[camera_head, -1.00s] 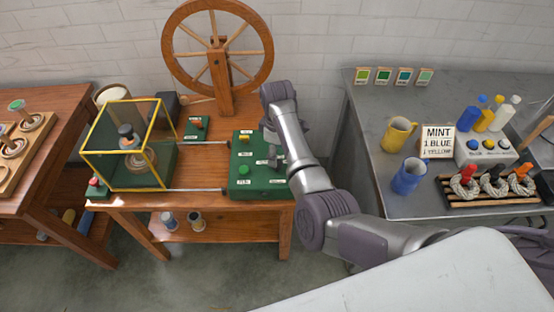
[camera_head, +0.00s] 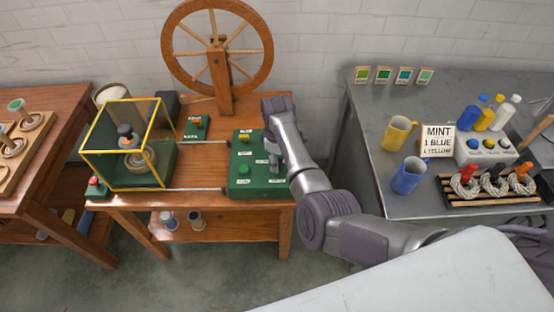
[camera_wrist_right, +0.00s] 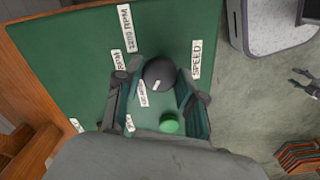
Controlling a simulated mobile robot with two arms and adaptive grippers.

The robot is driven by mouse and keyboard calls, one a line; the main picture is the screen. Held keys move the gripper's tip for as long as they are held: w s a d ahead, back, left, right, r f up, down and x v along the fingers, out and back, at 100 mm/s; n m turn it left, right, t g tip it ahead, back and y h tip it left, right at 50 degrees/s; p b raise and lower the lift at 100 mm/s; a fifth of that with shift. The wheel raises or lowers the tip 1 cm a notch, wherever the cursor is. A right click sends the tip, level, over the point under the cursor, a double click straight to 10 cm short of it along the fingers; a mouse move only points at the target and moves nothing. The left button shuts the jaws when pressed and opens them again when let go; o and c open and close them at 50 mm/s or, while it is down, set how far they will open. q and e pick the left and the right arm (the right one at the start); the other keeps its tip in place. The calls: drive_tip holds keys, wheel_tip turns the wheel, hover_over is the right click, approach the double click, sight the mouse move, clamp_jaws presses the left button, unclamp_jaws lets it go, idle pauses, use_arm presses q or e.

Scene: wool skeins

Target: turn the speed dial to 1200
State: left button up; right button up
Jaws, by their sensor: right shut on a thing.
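A green control box (camera_head: 255,190) stands at the right end of the wooden table. A round dark dial (camera_wrist_right: 159,72) with a white mark is on its top, beside a label reading SPEED (camera_wrist_right: 196,60). The mark's setting is too small to read. My right gripper (camera_head: 275,162) is over the box. In the right wrist view its fingers (camera_wrist_right: 160,82) are on either side of the dial and shut on it. My left gripper (camera_wrist_right: 302,80) shows small at the right edge of that view, fingers apart, away from the box; it is out of the head view.
A green button (camera_wrist_right: 170,123) lies close to the fingers. A yellow-edged clear case (camera_head: 128,145) and a spinning wheel (camera_head: 217,85) share the table. A grey metal table at right holds a yellow mug (camera_head: 396,134), a blue mug (camera_head: 408,177) and a MINT sign (camera_head: 437,141).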

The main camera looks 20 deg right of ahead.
drive_tip(key=shift+c, duration=0.3)
drive_tip(key=shift+r+m+p, duration=0.15)
drive_tip(key=shift+m+p, duration=1.35)
drive_tip(key=shift+m, duration=0.4)
drive_tip(key=m+p, duration=0.1)
drive_tip(key=m, duration=0.1)
drive_tip(key=shift+m, duration=0.4)
drive_tip(key=m+p, duration=0.1)
drive_tip(key=m, duration=0.2)
drive_tip(key=shift+m, duration=0.3)
drive_tip(key=m+p, duration=0.1)
drive_tip(key=m, duration=0.9)
drive_tip(key=shift+w, duration=0.1)
drive_tip(key=shift+m, duration=1.8)
